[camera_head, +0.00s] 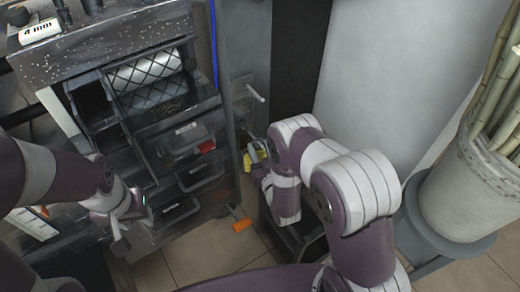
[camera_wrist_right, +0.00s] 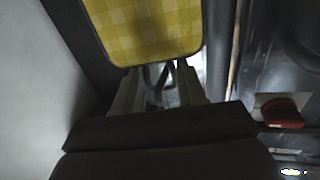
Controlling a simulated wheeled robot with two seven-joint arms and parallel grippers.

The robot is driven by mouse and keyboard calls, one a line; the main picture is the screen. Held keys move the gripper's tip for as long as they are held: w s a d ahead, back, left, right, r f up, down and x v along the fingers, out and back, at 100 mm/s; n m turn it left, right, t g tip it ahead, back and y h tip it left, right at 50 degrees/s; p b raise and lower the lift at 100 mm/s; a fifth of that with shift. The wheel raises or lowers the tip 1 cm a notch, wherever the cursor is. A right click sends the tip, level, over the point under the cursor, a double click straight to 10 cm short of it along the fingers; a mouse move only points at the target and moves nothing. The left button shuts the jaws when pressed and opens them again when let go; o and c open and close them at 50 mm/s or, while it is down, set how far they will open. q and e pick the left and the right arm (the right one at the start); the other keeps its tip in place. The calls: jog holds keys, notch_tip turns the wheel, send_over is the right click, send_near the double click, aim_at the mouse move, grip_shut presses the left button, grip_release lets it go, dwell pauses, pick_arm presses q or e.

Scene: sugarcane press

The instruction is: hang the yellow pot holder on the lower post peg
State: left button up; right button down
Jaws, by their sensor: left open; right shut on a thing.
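The yellow pot holder (camera_wrist_right: 150,28) has a pale check pattern and fills the top middle of the right wrist view. My right gripper (camera_wrist_right: 158,78) is shut on its near edge. In the head view only a small yellow part of the pot holder (camera_head: 247,161) shows, close beside the grey post (camera_head: 231,110); my right arm hides much of the gripper. A pale peg (camera_head: 255,93) sticks out from the post higher up. I cannot make out the lower peg, nor whether the pot holder touches it. My left gripper (camera_head: 120,222) is open and empty, low at the left.
The dark press cabinet (camera_head: 150,60) with a mesh-covered roller and drawers stands left of the post. An orange-ended handle (camera_head: 241,224) is low near the post. A pale bin of canes (camera_head: 460,190) stands at the right. Tiled floor shows at the bottom middle.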

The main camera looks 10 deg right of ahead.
jog(key=c, duration=0.6)
grip_release()
jog(key=shift+o, duration=0.2)
